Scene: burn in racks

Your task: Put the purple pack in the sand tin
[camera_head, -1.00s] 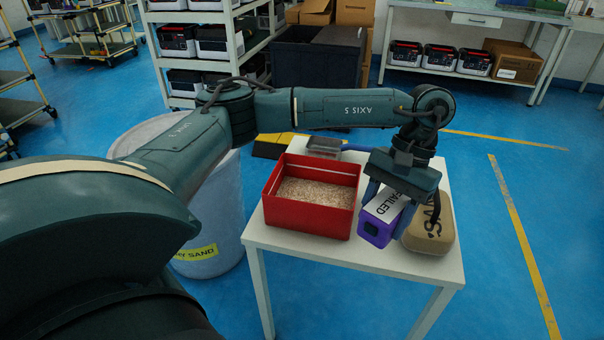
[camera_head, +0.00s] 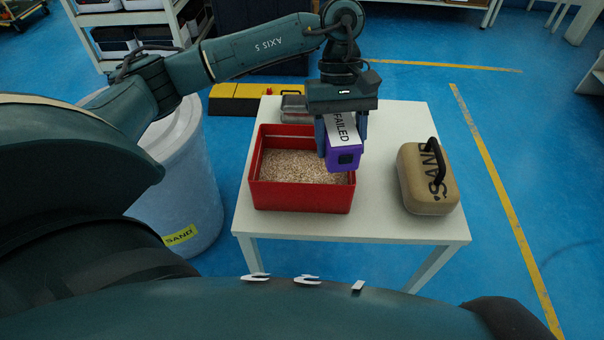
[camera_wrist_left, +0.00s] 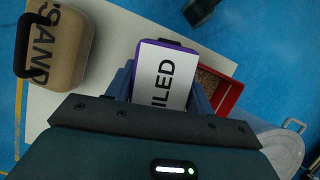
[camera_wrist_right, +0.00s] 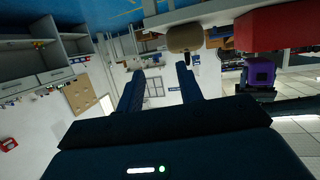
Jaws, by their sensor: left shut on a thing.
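The purple pack (camera_head: 346,155) with a white FAILED label is held by my left gripper (camera_head: 342,135), which is shut on it. The pack hangs above the right part of the red tin (camera_head: 300,196), which holds sand-coloured grains. The pack also shows in the left wrist view (camera_wrist_left: 166,80), with the tin (camera_wrist_left: 232,97) partly hidden behind it. In the right wrist view the pack (camera_wrist_right: 260,72) shows near the red tin (camera_wrist_right: 276,28). My right gripper (camera_wrist_right: 182,75) shows there with its fingers apart and nothing between them.
A tan case (camera_head: 428,180) marked SAND with a black handle stands at the right of the white table (camera_head: 385,215). A small grey metal tray (camera_head: 294,106) lies behind the tin. A large pale SAND barrel (camera_head: 180,190) stands on the floor at left.

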